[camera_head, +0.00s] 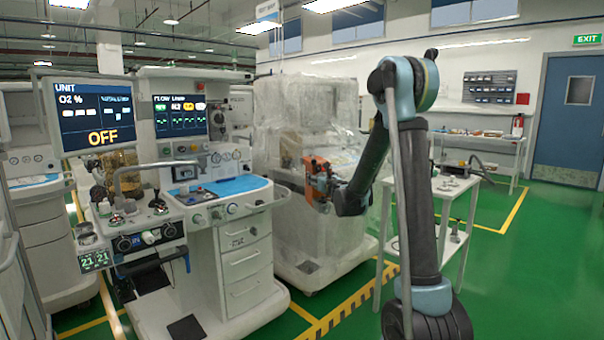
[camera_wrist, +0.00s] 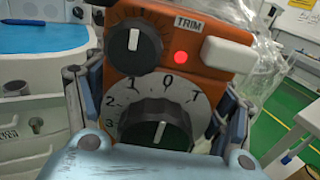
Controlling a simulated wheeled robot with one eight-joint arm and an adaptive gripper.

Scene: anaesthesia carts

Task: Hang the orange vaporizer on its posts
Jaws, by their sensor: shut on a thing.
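The orange vaporizer (camera_head: 317,166) is held in the air in front of the plastic-wrapped cart, to the right of the open anaesthesia cart (camera_head: 235,240). My gripper (camera_head: 325,186) is shut on it. In the wrist view, the vaporizer (camera_wrist: 185,75) fills the middle, with a black dial on a numbered white ring, a smaller black knob, a red dot and a TRIM label. The fingers of my gripper (camera_wrist: 157,112) lie along its left and right sides. I cannot make out the posts clearly in either view.
A plastic-wrapped cart (camera_head: 300,110) stands behind the vaporizer. The open cart carries two monitors (camera_head: 95,112) and a blue worktop (camera_head: 235,186). A white side table (camera_head: 440,188) holding small items stands right, near my arm. Green floor is open at the far right.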

